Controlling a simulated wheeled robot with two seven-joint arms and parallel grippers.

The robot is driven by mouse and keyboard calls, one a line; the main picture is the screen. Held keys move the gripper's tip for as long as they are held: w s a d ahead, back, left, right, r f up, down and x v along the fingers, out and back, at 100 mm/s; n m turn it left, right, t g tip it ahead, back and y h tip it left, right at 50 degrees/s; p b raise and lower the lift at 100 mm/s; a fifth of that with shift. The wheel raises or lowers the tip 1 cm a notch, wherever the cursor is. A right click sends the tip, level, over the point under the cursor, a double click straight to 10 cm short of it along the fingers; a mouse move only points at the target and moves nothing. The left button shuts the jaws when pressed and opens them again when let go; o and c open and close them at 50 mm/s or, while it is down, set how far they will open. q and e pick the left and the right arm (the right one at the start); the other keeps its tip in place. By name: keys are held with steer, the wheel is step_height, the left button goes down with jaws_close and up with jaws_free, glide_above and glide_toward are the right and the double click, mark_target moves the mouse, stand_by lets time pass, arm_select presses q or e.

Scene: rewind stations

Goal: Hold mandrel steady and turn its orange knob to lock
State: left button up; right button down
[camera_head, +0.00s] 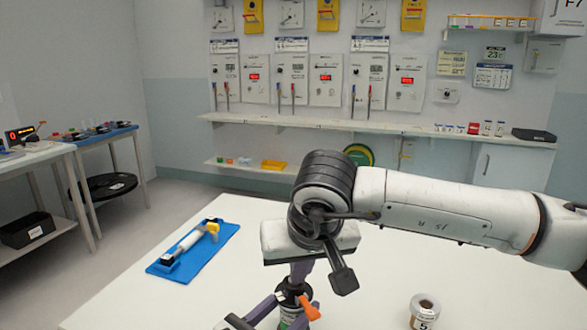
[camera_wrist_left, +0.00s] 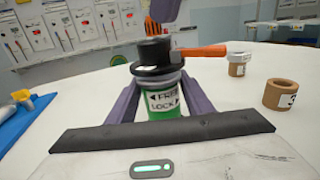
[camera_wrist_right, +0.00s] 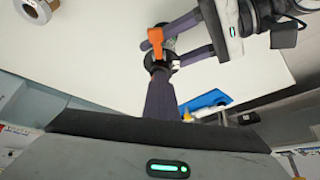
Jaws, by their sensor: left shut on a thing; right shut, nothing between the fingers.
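The mandrel (camera_wrist_left: 163,105) stands upright with a green body, a FREE and LOCK arrow label, and a black top. Its orange knob (camera_wrist_left: 205,51) is a lever pointing right in the left wrist view; the lever also shows in the head view (camera_head: 309,306) and right wrist view (camera_wrist_right: 155,42). My left gripper (camera_wrist_left: 160,100) is shut on the mandrel, one purple finger on each side. My right gripper (camera_wrist_right: 158,75) is shut and empty, its fingertips over the black top beside the lever. Whether they touch is unclear. They hide part of the mandrel.
A cardboard ring (camera_wrist_left: 280,94) and a smaller roll (camera_wrist_left: 238,66) stand on the white table (camera_head: 215,295) to the mandrel's right.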

steer(key=shift+d, duration=0.15)
steer(key=shift+s, duration=0.3)
step_height(320, 180, up, 6)
stand_by(0.4)
arm_select(q)
steer(key=o, duration=1.3)
